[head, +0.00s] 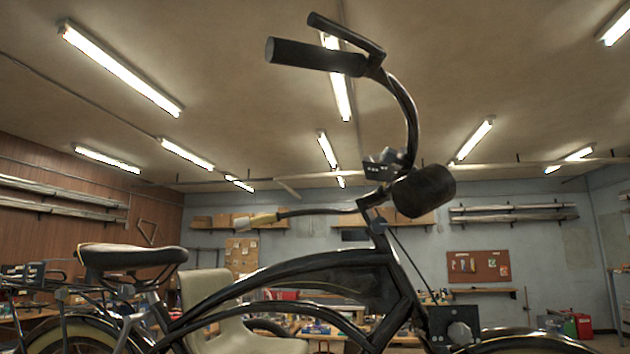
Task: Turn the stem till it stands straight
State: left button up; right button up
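The trike stands side-on in the head view, with its front to the right. The stem (374,218) rises from the front of the black frame (290,268) and leans a little to the left. The handlebar (408,110) is clamped on top of it. Its near end curves up to a black grip (315,55) with a brake lever (345,34) above it. The other end runs left to a pale grip (258,220). A dark round lamp (424,190) sits right of the clamp. Neither of my grippers shows.
The black saddle (132,256) and a pale child seat (215,305) are to the left of the stem. The front wheel's guard (525,342) is at the bottom right. Workbenches and shelves line the walls behind. The space around the handlebar looks clear.

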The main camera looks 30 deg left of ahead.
aim_at(375, 199)
jog(key=z, duration=0.3)
jog(key=i, duration=0.45)
jog(key=u, duration=1.2)
